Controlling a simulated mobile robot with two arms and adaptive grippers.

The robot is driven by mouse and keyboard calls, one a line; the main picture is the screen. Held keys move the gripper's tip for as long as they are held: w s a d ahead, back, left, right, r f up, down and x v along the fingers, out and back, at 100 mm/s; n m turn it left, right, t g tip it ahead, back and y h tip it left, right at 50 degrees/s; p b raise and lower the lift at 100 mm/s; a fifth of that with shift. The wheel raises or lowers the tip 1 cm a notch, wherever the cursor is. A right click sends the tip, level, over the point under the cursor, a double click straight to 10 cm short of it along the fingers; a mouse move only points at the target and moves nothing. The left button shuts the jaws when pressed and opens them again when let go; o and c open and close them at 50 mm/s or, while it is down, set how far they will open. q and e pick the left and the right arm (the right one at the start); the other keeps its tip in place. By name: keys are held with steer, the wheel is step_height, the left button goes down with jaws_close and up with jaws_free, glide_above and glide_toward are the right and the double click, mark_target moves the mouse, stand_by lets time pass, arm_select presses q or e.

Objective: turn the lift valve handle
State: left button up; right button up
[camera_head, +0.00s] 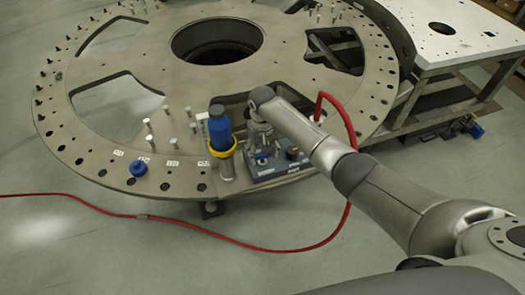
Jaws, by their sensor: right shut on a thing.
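The grey valve box (279,171) sits near the front edge of the round turret plate (130,60), with a red hose joined to it. My right gripper (260,150) points down over the left part of the box and is shut on the valve handle. The handle is small and mostly hidden by the fingers; a bit of blue shows at the fingertips. Which way the handle is turned cannot be told. My left gripper is out of view.
A blue cylinder with a yellow ring (220,130) stands upright just left of my right gripper. Several metal pins and a blue knob (138,168) are on the plate. The red hose (180,224) runs across the floor. A white-topped table (460,30) stands at the upper right.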

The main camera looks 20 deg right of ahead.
stand_by(0.6)
steer(key=o, duration=1)
step_height(320, 180, up, 12)
steer(key=shift+r, duration=0.1)
